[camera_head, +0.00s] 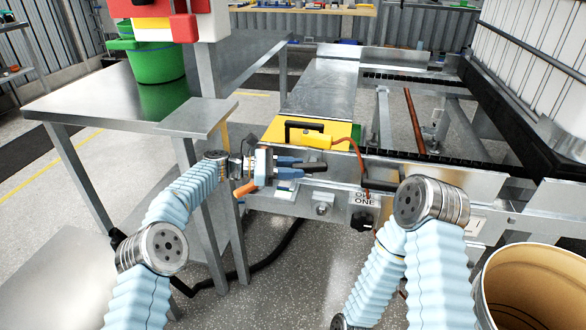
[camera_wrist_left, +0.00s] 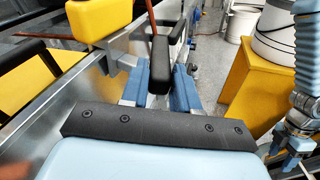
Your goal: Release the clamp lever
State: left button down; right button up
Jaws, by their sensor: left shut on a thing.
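The fingers largely hide the lever there. My right gripper is not clear in the head view.
A yellow plate (camera_head: 279,132) with a black handle and orange cable tops the conveyor frame (camera_head: 451,168). A steel table (camera_head: 109,97) with a green bucket (camera_head: 157,66) stands left. A tan barrel (camera_head: 535,285) stands at right front. A black cable crosses the floor.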

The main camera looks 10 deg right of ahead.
dwell(0.3)
pick_arm(q)
jog(key=c, duration=0.9)
grip_release()
jog(key=a, duration=0.4)
jog(key=a+r, duration=0.1)
jog(key=a, duration=0.4)
jog(key=w+a+b, duration=0.1)
jog(key=a, duration=0.3)
jog(key=shift+a+r, duration=0.2)
jog(key=shift+a, duration=0.15)
jog(key=shift+d, duration=0.1)
